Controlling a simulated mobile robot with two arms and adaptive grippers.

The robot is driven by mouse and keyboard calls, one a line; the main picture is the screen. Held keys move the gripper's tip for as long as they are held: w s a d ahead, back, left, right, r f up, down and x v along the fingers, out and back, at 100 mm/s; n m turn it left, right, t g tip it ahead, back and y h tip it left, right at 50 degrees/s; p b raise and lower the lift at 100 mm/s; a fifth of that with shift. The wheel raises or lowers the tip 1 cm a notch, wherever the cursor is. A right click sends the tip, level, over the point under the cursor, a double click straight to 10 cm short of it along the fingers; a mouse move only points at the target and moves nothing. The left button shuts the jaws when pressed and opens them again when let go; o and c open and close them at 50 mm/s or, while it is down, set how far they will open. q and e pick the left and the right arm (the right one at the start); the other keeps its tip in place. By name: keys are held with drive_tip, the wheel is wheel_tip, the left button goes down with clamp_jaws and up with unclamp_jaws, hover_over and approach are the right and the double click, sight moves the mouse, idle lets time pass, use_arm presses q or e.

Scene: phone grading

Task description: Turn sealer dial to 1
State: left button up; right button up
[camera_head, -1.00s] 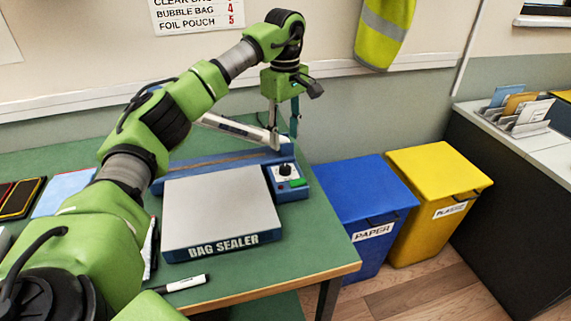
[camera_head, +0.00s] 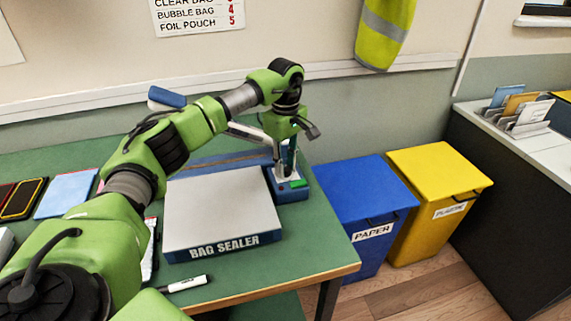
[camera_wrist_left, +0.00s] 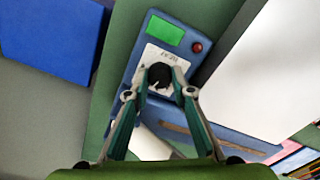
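The blue bag sealer (camera_head: 222,246) stands on the green table with a pale grey top plate. Its control box (camera_head: 292,194) is at its right side. In the left wrist view the black dial (camera_wrist_left: 160,75) sits on a white label plate, with a pointer mark on it; its setting is too small to read. A green switch (camera_wrist_left: 165,35) and a red light (camera_wrist_left: 197,47) are beside it. My left gripper (camera_head: 284,172) is above the control box, pointing down. In the wrist view its two fingertips (camera_wrist_left: 160,70) are apart, one either side of the dial. My right gripper is out of view.
The sealer's raised lever arm (camera_head: 247,133) is close behind my left gripper. A marker (camera_head: 187,283) lies at the table's front edge, and phones (camera_head: 22,198) lie at the left. Blue (camera_head: 362,200) and yellow (camera_head: 436,172) bins stand right of the table.

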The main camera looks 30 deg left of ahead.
use_arm(q)
drive_tip(key=c, duration=0.3)
drive_tip(key=n+p, duration=0.1)
drive_tip(key=n, duration=0.2)
drive_tip(key=shift+r+n+p, duration=0.1)
drive_tip(key=shift+n+p, duration=0.2)
drive_tip(key=shift+n, duration=0.1)
drive_tip(key=n+p, duration=0.1)
drive_tip(key=n, duration=0.5)
drive_tip(key=shift+p, duration=0.35)
drive_tip(key=n+p, duration=0.1)
drive_tip(key=n, duration=0.4)
drive_tip(key=shift+n, duration=0.4)
drive_tip(key=n+p, duration=0.1)
drive_tip(key=n, duration=0.4)
drive_tip(key=shift+n, duration=0.4)
